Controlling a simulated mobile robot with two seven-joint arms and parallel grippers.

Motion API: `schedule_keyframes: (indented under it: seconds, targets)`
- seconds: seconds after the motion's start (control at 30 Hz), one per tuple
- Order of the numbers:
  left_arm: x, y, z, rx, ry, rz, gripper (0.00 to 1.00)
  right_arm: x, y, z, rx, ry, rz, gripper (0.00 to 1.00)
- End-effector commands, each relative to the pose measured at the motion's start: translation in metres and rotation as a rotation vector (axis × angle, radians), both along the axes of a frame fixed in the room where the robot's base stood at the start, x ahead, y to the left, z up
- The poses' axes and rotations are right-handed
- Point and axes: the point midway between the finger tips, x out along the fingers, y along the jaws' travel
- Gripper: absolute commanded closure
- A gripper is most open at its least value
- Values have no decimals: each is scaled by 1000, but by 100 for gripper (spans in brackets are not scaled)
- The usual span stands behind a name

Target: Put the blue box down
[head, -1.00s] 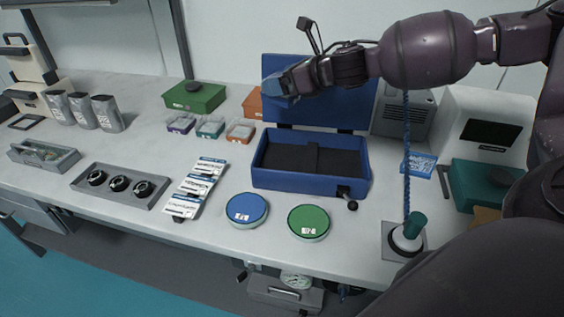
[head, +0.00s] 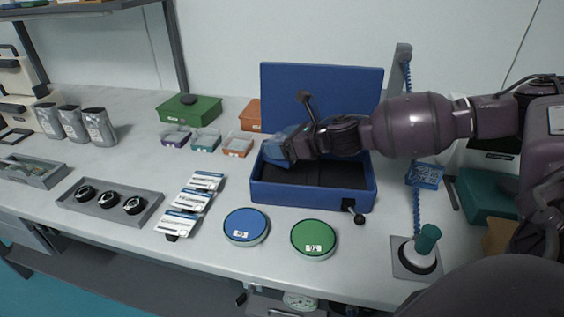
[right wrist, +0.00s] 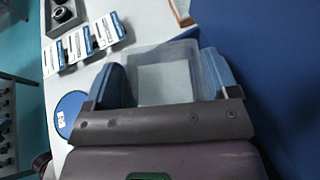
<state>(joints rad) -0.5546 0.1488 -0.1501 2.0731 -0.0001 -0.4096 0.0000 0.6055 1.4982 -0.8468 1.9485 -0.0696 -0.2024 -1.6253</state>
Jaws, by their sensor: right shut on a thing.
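My right gripper (head: 284,147) is shut on a small, clear-walled box, taken to be the blue box (right wrist: 165,75). In the right wrist view the box sits between my two blue fingers (right wrist: 160,82), with a pale floor and its open top facing the camera. In the head view the gripper hangs over the left part of the open blue case (head: 312,198), partly hiding its dark interior and the box. I cannot tell whether the box touches the case floor. My left gripper is not in view.
The case's raised lid (head: 325,95) stands behind the gripper. Three small boxes (head: 205,141) and a green case (head: 189,107) are to the left. A blue round container (head: 246,226) and a green one (head: 313,238) stand in front.

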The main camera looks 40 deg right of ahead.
Motion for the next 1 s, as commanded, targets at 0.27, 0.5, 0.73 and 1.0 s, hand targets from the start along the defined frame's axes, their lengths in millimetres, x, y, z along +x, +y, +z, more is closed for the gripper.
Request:
schedule_keyframes:
  seconds: [0.27,0.5,0.73,1.0]
  targets:
    - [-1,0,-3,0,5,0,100,0,0,-22,0,-1,0,44]
    - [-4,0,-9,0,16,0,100,0,1,-50,1,3,0,44]
    - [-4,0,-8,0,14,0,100,0,0,-58,-1,-2,1,44]
    - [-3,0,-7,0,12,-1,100,0,0,-61,0,-1,0,16]
